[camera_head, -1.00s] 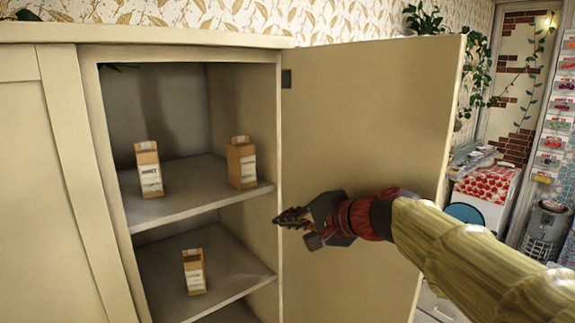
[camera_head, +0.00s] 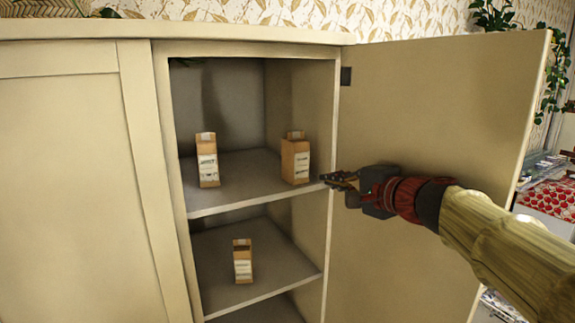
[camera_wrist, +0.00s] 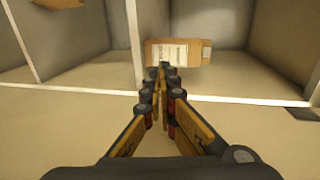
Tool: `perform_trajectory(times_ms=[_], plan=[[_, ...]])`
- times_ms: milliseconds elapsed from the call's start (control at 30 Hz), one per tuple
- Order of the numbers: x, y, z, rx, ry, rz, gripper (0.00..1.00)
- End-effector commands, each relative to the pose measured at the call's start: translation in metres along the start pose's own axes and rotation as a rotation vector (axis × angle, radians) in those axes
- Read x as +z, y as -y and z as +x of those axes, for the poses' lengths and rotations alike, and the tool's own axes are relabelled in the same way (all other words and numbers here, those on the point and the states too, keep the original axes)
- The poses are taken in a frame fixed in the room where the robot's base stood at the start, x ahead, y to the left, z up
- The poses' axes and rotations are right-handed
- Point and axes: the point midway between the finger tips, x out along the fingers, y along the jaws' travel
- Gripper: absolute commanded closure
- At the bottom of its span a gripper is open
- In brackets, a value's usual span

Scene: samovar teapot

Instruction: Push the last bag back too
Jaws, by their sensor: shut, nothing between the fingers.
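Three brown paper bags with white labels stand upright in the open cabinet. One bag (camera_head: 207,160) is at the left of the upper shelf, one bag (camera_head: 295,158) is at its right, near the front edge. The third bag (camera_head: 242,262) is on the shelf below. My gripper (camera_head: 325,178) is shut and empty, in front and to the right of the upper right bag. In the wrist view the closed fingertips (camera_wrist: 161,68) point at that bag (camera_wrist: 180,52), which appears sideways. I cannot tell whether they touch it. The lower bag (camera_wrist: 58,3) shows at the top left.
The upper shelf (camera_head: 240,198) has a front edge close to my fingertips. The open door (camera_head: 430,110) stands to the right, behind my arm. The closed door (camera_head: 70,190) is at the left. The upper shelf is clear between its two bags.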

Motion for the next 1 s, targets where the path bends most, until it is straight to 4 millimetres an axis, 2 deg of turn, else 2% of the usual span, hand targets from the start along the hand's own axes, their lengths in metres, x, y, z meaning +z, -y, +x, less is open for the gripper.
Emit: perform_trajectory(times_ms=[1000], plan=[[0.000,-0.008,0.054,-0.001,0.001,0.001,1.00]])
